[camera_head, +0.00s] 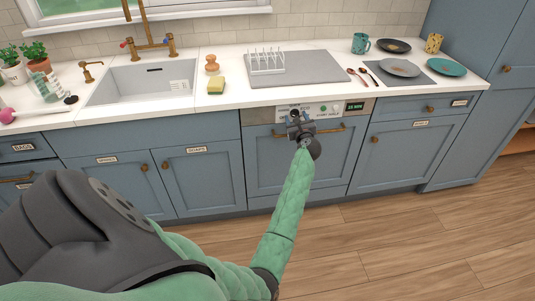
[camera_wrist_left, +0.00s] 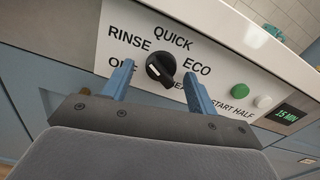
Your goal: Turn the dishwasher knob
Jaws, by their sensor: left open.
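The dishwasher knob (camera_wrist_left: 160,68) is a round black dial with a white pointer mark on a pale control panel (camera_wrist_left: 240,82). Labels OFF, RINSE, QUICK and ECO stand around it; one more label is partly hidden by a finger. The pointer lies toward the lower left. My left gripper (camera_wrist_left: 157,82) is open, with its two blue fingers on either side of the knob in the left wrist view. I cannot tell whether they touch it. In the head view my left gripper (camera_head: 298,122) is at the panel and covers most of the knob. My right gripper is not in view.
The dishwasher front (camera_head: 275,165) has a brass handle bar (camera_head: 335,130) just below the panel. A green button (camera_wrist_left: 239,90), a white button (camera_wrist_left: 263,101) and a 15 MIN display (camera_wrist_left: 288,114) are right of the knob. The white counter (camera_head: 235,97) overhangs above.

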